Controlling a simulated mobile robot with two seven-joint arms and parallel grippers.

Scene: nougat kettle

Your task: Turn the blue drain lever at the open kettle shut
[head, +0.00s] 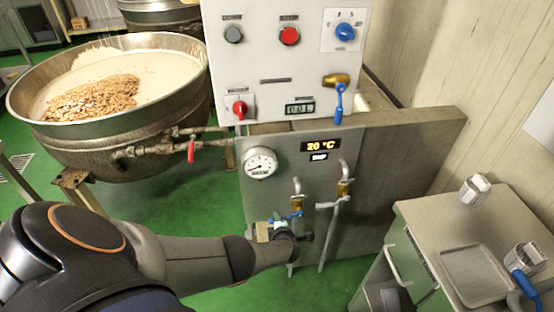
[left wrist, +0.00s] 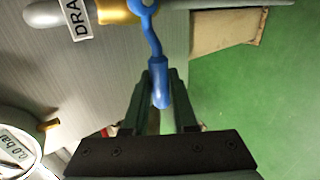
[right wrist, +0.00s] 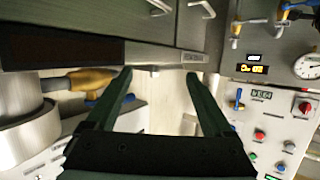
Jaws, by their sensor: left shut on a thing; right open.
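The blue drain lever (left wrist: 158,80) sits on a brass valve (left wrist: 115,10) beside a white label reading "DRA", cut off by the frame edge. My left gripper (left wrist: 161,98) is shut on the lever's handle end. In this view the lever points roughly across the pipe. In the head view my left gripper (head: 284,232) is at the lower front of the panel, partly hiding the blue lever (head: 291,216). The open kettle (head: 110,90) at left holds a pale mass and nuts. My right gripper (right wrist: 160,78) is open and empty.
A similar brass valve and pipe (head: 344,185) stand just right of the held lever. A gauge (head: 260,163) and a control box (head: 285,60) are above. A red-handled valve (head: 191,151) is beside the kettle. A cart with a tray (head: 475,262) stands at right.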

